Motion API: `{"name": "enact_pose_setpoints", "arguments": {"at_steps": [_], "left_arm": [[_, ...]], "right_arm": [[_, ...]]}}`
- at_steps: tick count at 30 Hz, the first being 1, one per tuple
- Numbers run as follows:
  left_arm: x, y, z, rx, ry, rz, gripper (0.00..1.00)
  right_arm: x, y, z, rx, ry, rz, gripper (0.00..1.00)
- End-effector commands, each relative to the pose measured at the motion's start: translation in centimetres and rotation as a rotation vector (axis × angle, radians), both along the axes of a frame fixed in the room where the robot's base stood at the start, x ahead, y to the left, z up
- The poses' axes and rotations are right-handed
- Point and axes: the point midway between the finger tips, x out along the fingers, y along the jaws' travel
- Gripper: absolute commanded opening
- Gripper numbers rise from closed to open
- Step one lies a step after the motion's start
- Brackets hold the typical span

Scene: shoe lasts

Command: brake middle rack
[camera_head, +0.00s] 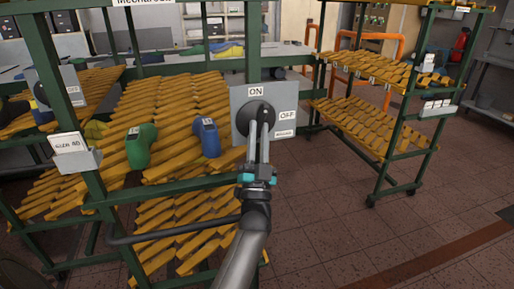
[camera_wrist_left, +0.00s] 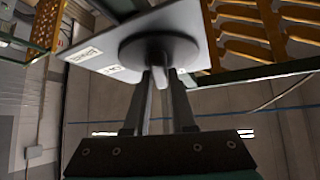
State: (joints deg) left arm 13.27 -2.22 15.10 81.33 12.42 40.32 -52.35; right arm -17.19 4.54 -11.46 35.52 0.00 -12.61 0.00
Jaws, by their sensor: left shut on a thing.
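The middle rack (camera_head: 245,45) is a green frame with slatted yellow shelves. A grey plate (camera_head: 283,99) marked ON and OFF is fixed to its right post and carries a round black brake knob (camera_head: 247,117). My left gripper (camera_head: 260,130) reaches up from below and is shut on the knob's tab. In the left wrist view, the gripper fingers (camera_wrist_left: 160,78) close around the tab under the black disc (camera_wrist_left: 159,47). The fingertips partly hide the knob in the head view. My right gripper is out of view.
A green shoe last (camera_head: 140,146) and a blue shoe last (camera_head: 206,138) sit on the middle rack's sloping shelf. Another rack with yellow shelves (camera_head: 371,127) stands at the right. Tiled floor (camera_head: 330,215) lies open between and in front of them.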

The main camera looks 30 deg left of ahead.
Motion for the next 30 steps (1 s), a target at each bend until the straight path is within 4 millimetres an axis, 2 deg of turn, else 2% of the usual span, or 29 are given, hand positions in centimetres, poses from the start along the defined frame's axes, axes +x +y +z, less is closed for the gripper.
{"name": "enact_pose_setpoints", "arguments": {"at_steps": [1,3,12,22,30], "left_arm": [[0.1,-0.1,-0.6,-0.033,-0.034,-0.001,0.00],[0.2,-0.2,-0.6,-0.071,-0.077,0.000,0.00],[0.4,-0.3,-0.4,-0.190,-0.219,-0.001,0.00],[0.5,-0.4,-0.2,-0.244,-0.280,0.000,0.00],[0.5,-0.4,-0.1,-0.249,-0.287,-0.002,0.00]], "right_arm": [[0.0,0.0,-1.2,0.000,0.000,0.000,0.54],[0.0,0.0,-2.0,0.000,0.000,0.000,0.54],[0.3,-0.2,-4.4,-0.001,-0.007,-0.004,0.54],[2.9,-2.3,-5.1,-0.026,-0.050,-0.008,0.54],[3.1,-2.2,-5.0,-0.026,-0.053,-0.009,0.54]]}}
